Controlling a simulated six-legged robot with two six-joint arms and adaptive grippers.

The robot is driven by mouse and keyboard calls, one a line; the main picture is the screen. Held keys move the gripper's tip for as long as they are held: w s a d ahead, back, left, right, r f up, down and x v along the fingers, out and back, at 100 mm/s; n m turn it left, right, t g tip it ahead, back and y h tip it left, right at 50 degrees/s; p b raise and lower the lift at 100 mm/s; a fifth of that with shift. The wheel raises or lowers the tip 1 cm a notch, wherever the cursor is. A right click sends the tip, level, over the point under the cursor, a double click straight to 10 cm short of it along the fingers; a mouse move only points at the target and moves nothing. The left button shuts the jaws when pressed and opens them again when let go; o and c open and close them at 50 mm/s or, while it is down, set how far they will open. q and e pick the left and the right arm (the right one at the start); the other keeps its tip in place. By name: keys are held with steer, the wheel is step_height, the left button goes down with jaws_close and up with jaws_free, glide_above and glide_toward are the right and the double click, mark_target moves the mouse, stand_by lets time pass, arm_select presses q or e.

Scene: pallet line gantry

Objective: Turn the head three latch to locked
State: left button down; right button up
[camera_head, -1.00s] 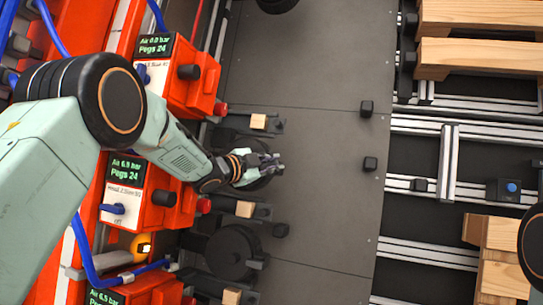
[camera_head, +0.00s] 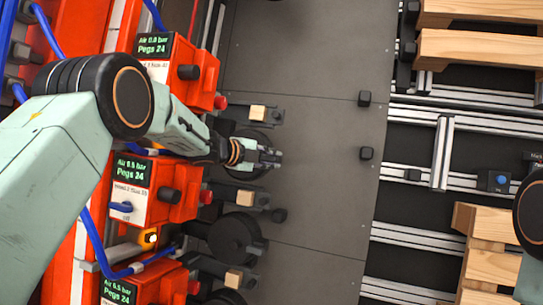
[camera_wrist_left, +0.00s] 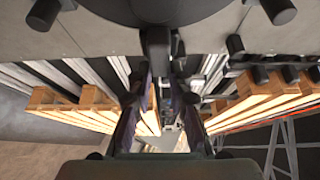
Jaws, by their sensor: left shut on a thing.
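My left gripper (camera_head: 270,158) is at the right edge of a black round head (camera_head: 246,138), which its wrist partly covers. The fingers are shut on a dark latch lever (camera_wrist_left: 157,45) that sticks out from the head's rim in the left wrist view. In that view the gripper (camera_wrist_left: 163,90) has a finger on each side below the lever. A similar head (camera_head: 233,238) with a short lever at its right shows lower in the head view. The small labels on the boxes are too blurred to tell which head is number three. My right gripper is not in view.
Red boxes with green-lettered displays (camera_head: 131,170) and black knobs line the left. Blue hoses and an amber lamp (camera_head: 151,238) are among them. Small wooden blocks (camera_head: 245,198) sit beside the heads. The grey plate (camera_head: 320,195) is mostly clear. Wooden pallets (camera_head: 485,50) lie on rails at right.

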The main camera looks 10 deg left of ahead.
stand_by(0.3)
arm_select(q)
steer(key=c, duration=1.2)
jaws_free()
steer(key=shift+s, duration=0.1)
steer(key=shift+s+a+r, duration=0.1)
steer(key=shift+a+r, duration=0.1)
steer(key=v, duration=1.1)
steer(key=shift+s, duration=0.25)
